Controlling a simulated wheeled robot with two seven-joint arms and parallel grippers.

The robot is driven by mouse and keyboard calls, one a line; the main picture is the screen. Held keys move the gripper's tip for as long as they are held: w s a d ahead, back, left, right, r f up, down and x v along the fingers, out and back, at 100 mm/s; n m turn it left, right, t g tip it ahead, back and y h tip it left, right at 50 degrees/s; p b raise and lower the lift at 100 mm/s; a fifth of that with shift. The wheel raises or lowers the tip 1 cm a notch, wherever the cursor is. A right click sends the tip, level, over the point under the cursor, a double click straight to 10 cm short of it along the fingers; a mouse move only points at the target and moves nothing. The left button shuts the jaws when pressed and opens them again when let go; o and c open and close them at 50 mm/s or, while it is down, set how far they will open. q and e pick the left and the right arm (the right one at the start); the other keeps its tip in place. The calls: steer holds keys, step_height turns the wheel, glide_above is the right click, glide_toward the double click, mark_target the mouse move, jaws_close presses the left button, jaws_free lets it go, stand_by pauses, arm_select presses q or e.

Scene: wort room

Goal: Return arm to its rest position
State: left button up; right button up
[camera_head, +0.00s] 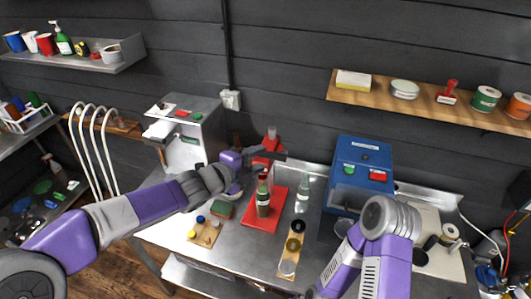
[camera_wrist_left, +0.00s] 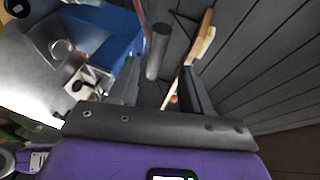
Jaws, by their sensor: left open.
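My left arm (camera_head: 150,205) reaches in from the left over the steel counter. Its gripper (camera_head: 268,153) is open and points right, in front of the dark wall beside the red bottle press (camera_head: 268,145).
A blue machine (camera_head: 361,165) stands at the back right, with a clear-green bottle (camera_head: 303,190) to its left. A grey machine (camera_head: 185,135) stands behind my left arm. A wooden wall shelf (camera_head: 425,100) is at right. White curved pipes (camera_head: 90,150) stand at left.

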arm_select(q)
steer(key=shift+s+a+r, duration=0.15)
steer(key=shift+s+a, duration=0.3)
steer(key=shift+a, duration=0.05)
